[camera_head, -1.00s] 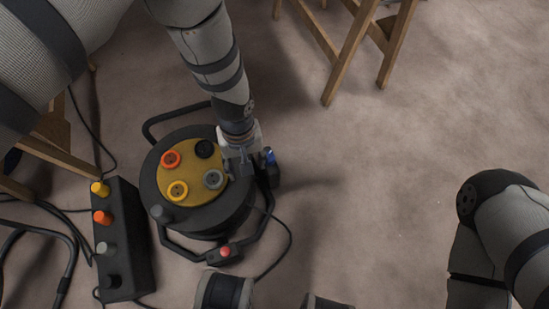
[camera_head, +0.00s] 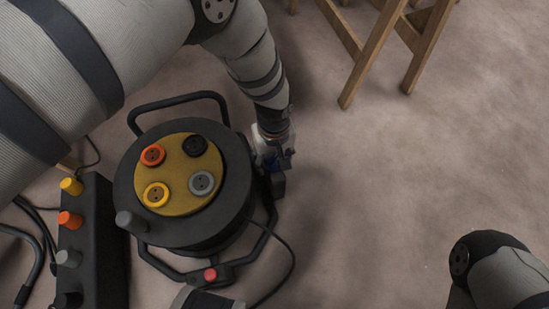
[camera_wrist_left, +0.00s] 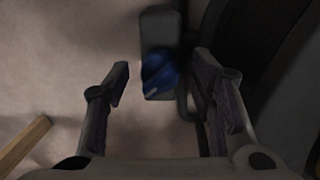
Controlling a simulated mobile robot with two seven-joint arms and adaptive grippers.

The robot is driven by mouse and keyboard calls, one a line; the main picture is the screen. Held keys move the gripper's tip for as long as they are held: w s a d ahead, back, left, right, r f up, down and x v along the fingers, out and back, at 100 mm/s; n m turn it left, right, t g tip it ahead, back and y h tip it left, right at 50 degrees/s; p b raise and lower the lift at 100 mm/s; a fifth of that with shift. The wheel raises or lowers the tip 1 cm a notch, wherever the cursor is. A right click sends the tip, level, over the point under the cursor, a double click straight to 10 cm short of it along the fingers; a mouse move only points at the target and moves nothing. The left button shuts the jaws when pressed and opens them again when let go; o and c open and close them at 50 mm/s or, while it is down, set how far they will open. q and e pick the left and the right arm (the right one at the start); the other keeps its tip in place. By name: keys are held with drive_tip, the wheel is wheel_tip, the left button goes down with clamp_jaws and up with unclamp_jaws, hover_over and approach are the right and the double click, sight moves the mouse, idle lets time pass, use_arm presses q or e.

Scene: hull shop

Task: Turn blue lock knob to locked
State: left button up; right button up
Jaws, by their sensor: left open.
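The blue lock knob (camera_wrist_left: 160,74) sits on a dark grey block (camera_wrist_left: 160,28) at the side of the cable reel (camera_head: 232,200). In the left wrist view it lies between the spread fingers of my left gripper (camera_wrist_left: 160,85), nearer the right finger, with no clear contact. A pale mark shows on the knob's lower part. In the head view my left gripper (camera_head: 271,158) is at the reel's right side and mostly covers the knob.
The reel's yellow face (camera_head: 178,205) carries orange, black, yellow and grey sockets. A black box (camera_head: 97,240) with coloured plugs stands to its left. Black cables lie on the floor. A wooden trestle (camera_head: 385,45) stands at the back. The floor right of the reel is clear.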

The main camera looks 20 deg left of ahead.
use_arm(q)
drive_tip(key=c, duration=1.2)
drive_tip(key=shift+m, duration=0.4)
drive_tip(key=m+p, duration=0.1)
drive_tip(key=m, duration=0.2)
drive_tip(key=m+p, duration=0.1)
drive_tip(key=m, duration=0.3)
drive_tip(key=shift+m, duration=0.3)
drive_tip(key=m, duration=0.4)
drive_tip(key=shift+m, duration=0.3)
drive_tip(key=m, duration=0.4)
drive_tip(key=shift+m, duration=0.4)
